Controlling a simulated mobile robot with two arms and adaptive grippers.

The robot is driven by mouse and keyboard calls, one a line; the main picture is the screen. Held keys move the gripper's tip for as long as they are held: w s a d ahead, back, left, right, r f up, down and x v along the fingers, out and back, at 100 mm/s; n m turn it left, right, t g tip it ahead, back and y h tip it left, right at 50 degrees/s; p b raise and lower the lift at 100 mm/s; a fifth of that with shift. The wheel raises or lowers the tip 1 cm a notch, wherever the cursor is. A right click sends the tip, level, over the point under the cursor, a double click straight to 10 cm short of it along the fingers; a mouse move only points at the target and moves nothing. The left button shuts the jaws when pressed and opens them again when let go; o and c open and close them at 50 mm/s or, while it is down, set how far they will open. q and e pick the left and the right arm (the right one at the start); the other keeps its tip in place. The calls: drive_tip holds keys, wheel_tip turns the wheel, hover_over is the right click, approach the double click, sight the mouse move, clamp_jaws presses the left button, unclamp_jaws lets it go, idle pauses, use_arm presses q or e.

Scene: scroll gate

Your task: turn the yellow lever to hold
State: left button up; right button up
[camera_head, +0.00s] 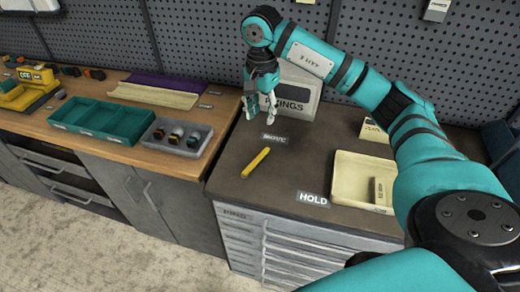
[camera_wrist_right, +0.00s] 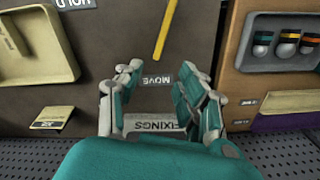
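The yellow lever (camera_head: 256,162) lies as a slim bar on the dark cabinet top, slanting from lower left to upper right. Its upper end is near the MOVE label (camera_head: 273,138); the HOLD label (camera_head: 313,199) is to its lower right. In the right wrist view the lever (camera_wrist_right: 164,28) is at the top, beyond the fingers, its near end by the MOVE label (camera_wrist_right: 157,80). My right gripper (camera_head: 259,108) is open and empty behind the lever and MOVE label, fingers apart in the wrist view (camera_wrist_right: 158,76). My left gripper is not in view.
A FIXINGS box (camera_head: 297,94) stands behind my right gripper. A cream tray (camera_head: 347,187) is right of HOLD. A wooden counter to the left bears a teal tray (camera_head: 104,120) and a grey tray (camera_head: 203,145). The cabinet top around the lever is clear.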

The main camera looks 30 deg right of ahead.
sight(261, 155)
wheel_tip(261, 155, down, 14)
drive_tip(key=p, duration=0.3)
drive_tip(key=shift+f, duration=0.25)
drive_tip(key=shift+f+p, duration=0.3)
drive_tip(key=shift+f, duration=0.15)
drive_tip(key=shift+c, duration=0.2)
clamp_jaws()
